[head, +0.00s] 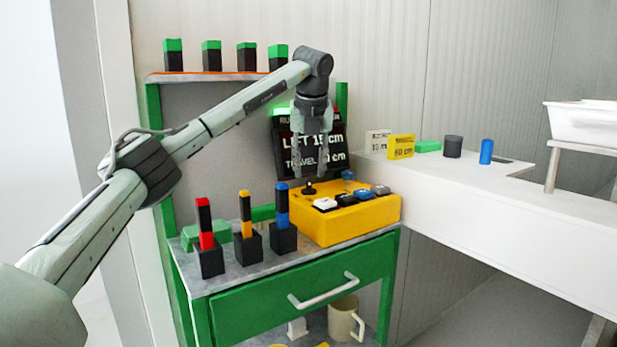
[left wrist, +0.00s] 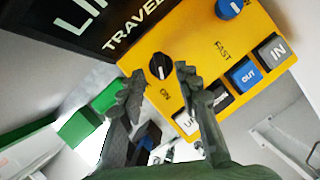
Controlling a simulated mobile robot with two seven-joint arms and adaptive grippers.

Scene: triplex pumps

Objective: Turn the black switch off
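The black switch (head: 309,188) is a small round knob on top of the yellow control box (head: 312,228), at its back left. In the left wrist view, the black switch (left wrist: 160,66) shows a white mark, with the word ON printed beside it. My left gripper (head: 311,172) points down just above the knob. In the left wrist view its two fingers (left wrist: 160,72) are apart, with the knob showing between their tips. I cannot tell whether they touch it. My right gripper is not in view.
A blue knob (head: 347,175) and several push buttons (head: 325,204) share the box top. Behind stands a black display (head: 328,148). Black holders with red (head: 205,230), yellow (head: 245,220) and blue (head: 282,205) pieces stand left of the box. A white counter (head: 450,185) lies right.

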